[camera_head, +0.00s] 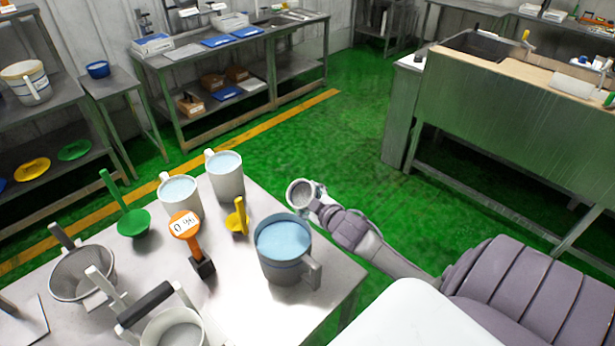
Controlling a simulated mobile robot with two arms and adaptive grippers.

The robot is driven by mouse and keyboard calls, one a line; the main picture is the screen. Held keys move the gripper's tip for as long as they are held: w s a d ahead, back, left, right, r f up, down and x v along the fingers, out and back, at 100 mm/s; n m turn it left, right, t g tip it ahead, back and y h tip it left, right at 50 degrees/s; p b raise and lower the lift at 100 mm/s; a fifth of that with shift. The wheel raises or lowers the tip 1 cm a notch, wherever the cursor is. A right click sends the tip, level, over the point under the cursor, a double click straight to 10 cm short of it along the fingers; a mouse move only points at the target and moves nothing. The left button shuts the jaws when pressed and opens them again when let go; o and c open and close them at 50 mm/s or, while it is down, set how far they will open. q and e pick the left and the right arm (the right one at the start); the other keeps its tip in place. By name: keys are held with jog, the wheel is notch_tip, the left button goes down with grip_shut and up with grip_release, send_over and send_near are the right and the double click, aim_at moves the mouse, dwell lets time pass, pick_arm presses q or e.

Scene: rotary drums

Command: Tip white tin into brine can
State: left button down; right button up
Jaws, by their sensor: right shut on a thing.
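A small round white tin (300,194) is in my right gripper (319,201), just behind the large grey can. My right gripper is shut on its side, and the tin's open mouth with a grey inside shows. The large grey can (288,268) with a side handle stands upright at the table's right end, filled near its rim with blue. Two white handled cans with pale blue contents, a nearer one (183,211) and a farther one (229,187), stand behind to the left. No label shows which can is the brine can. My left gripper is not in view.
Green floor (330,130) lies clear beyond.

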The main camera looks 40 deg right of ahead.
aim_at(302, 207)
jog(key=shift+d+r+n+t+h+b, duration=0.1)
jog(key=shift+n+t+h+b, duration=0.4)
jog(key=shift+b, duration=0.85)
jog(key=shift+n+h+b, duration=0.3)
jog(key=shift+n+b, duration=0.5)
jog(key=shift+b, duration=0.55)
jog(key=shift+a+f+n+t+h+b, duration=0.25)
jog(key=shift+n+b, duration=0.45)
jog(key=shift+b, duration=0.95)
jog(key=shift+d+f+n+t+h+b, duration=0.1)
jog(key=shift+n+t+h+b, duration=0.4)
jog(key=shift+b, duration=1.15)
jog(key=shift+a+r+n+b, duration=0.2)
jog(key=shift+a+n+b, duration=0.1)
jog(key=shift+n+b, duration=0.8)
jog(key=shift+s+a+r+n+t+h+b, duration=0.15)
jog(key=shift+a+r+n+t+b, duration=0.25)
jog(key=shift+n+b, duration=0.3)
jog(key=shift+w+a+r+n+t+h+b, duration=0.1)
jog(key=shift+a+r+n+t+b, duration=0.2)
jog(key=shift+n+t+b, duration=0.3)
jog(key=shift+s+a+r+n+t+b, duration=0.1)
jog(key=shift+a+r+n+t+b, duration=0.25)
jog(key=shift+n, duration=0.35)
jog(key=shift+a+r+n+t+b, duration=0.1)
jog(key=shift+a+n+t+b, duration=0.1)
jog(key=shift+n+b, duration=0.4)
jog(key=shift+s+a+r+n+t+b, duration=0.1)
jog(key=shift+a+r+n+t+b, duration=0.15)
jog(key=shift+n, duration=0.55)
